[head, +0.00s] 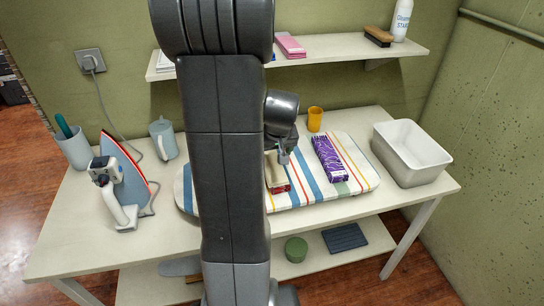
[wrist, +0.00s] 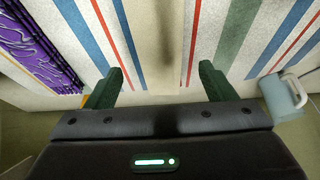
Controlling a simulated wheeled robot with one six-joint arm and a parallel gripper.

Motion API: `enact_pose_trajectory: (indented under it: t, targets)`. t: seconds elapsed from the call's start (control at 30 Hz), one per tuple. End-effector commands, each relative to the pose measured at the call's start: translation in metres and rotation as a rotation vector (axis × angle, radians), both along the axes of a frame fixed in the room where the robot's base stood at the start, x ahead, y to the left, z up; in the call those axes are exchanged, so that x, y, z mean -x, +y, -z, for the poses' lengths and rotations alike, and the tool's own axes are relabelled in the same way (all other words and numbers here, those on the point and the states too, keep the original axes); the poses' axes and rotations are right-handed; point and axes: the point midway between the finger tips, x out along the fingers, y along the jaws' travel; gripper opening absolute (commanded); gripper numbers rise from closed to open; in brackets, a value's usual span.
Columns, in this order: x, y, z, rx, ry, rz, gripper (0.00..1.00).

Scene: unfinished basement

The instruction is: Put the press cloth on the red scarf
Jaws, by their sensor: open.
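A small tan folded cloth (head: 275,172), which looks like the press cloth, lies on the striped ironing board (head: 357,170) just right of my arm. A red edge, likely the red scarf (head: 281,188), shows at its front, seemingly beneath it. My arm hides part of the area to the left. My gripper (head: 283,157) is above the board, close to the tan cloth's back end. In the wrist view my gripper (wrist: 160,86) is open, with nothing clearly between its fingers.
A purple patterned folded cloth (head: 330,158) lies to the right on the board. An orange cup (head: 315,119) stands behind, a white bin (head: 411,153) right. A wall shelf (head: 345,47) is above.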

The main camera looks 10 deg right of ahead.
Motion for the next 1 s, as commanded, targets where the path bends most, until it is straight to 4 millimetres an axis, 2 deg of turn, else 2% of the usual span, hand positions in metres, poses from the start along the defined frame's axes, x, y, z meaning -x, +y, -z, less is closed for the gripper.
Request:
enact_pose_trajectory:
  t: [0.2,0.43,0.63,1.0]
  targets:
    - [0.015,-0.001,-0.039,0.001,-0.006,-0.001,0.77]
    - [0.027,-0.001,-0.067,0.001,-0.004,0.0,0.77]
    - [0.031,-0.001,-0.075,0.001,-0.001,0.001,0.77]
    - [0.031,-0.001,-0.076,0.0,0.0,0.0,0.77]
